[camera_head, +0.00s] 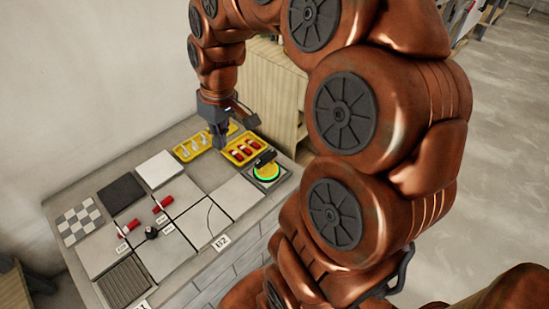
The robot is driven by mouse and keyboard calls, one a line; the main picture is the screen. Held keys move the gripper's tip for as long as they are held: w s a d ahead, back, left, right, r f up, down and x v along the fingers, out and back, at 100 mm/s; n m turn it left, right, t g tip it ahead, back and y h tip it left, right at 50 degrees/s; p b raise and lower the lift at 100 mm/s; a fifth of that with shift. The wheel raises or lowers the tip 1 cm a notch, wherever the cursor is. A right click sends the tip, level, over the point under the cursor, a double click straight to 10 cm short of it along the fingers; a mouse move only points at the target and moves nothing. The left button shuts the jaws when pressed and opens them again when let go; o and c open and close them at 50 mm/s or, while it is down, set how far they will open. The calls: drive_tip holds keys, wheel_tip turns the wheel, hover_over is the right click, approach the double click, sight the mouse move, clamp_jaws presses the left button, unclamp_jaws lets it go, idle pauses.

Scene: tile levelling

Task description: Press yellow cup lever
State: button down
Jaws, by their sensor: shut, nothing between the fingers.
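A round yellow cup (267,171) with a bright green ring around it sits at the right end of the tiled table. A dark lever-like piece (264,158) lies over its back edge. My gripper (222,143) points down, shut and empty, above the back of the table. In the picture it is left of the yellow cup and apart from it. I cannot tell its exact height above the table.
A yellow tray (233,159) with red pieces is close to my gripper; another yellow tray (177,151) holds pale pieces. Red-handled tools (165,203) and a small black knob (151,232) lie on the tiles. A wooden cabinet (275,85) stands behind the table.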

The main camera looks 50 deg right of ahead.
drive_tip(key=w+d+f+t+b, duration=0.1)
drive_tip(key=w+d+f+b, duration=0.25)
drive_tip(key=d, duration=0.25)
drive_tip(key=w+d+f+t+b, duration=0.1)
drive_tip(key=w+d+f+b, duration=0.15)
drive_tip(key=d+f, duration=0.35)
drive_tip(key=m+h+b, duration=0.1)
drive_tip(key=m+b, duration=0.1)
drive_tip(key=b, duration=0.3)
hover_over(273, 150)
drive_tip(key=s, duration=0.4)
wheel_tip(273, 150, down, 6)
drive_tip(key=shift+w+a, duration=0.15)
drive_tip(key=shift+a, duration=0.2)
drive_tip(key=shift+f, duration=0.15)
drive_tip(key=x, duration=0.4)
drive_tip(key=b+x, duration=0.1)
drive_tip(key=x, duration=0.4)
drive_tip(key=b+x, duration=0.1)
drive_tip(key=x, duration=0.3)
drive_tip(key=shift+s+d+f, duration=0.25)
drive_tip(key=shift+f, duration=0.15)
